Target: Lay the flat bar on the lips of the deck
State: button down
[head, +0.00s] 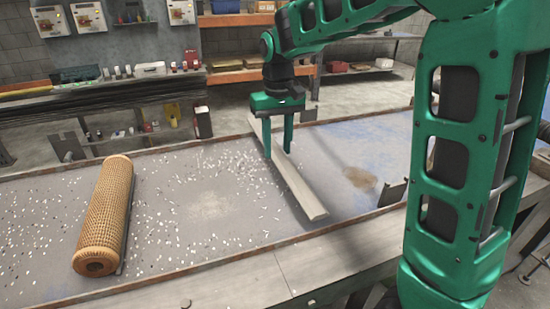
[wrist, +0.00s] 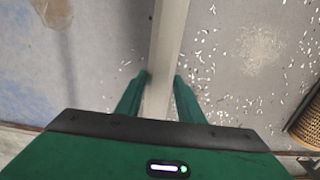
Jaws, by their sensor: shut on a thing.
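The flat bar (head: 298,188) is a long pale grey strip. My gripper (head: 278,153) is shut on it around its middle, with one green finger on each side. In the wrist view the bar (wrist: 167,45) runs straight up between the fingertips (wrist: 162,80). The deck (head: 210,235) is a grey-blue table top with raised brown lips along its far edge (head: 150,152) and near edge (head: 225,258).
A tan mesh tube (head: 105,215) lies on the deck at the left, with a dark strip along its right side. White chips are scattered over the deck. A small upright bracket (head: 392,192) stands at the near right lip. Shelves and a tool bench stand behind.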

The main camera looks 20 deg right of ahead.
aim_at(277, 151)
jog(key=shift+f, duration=1.95)
jog(key=shift+f, duration=0.1)
jog(key=c, duration=1.2)
grip_release()
notch_tip(277, 151, up, 12)
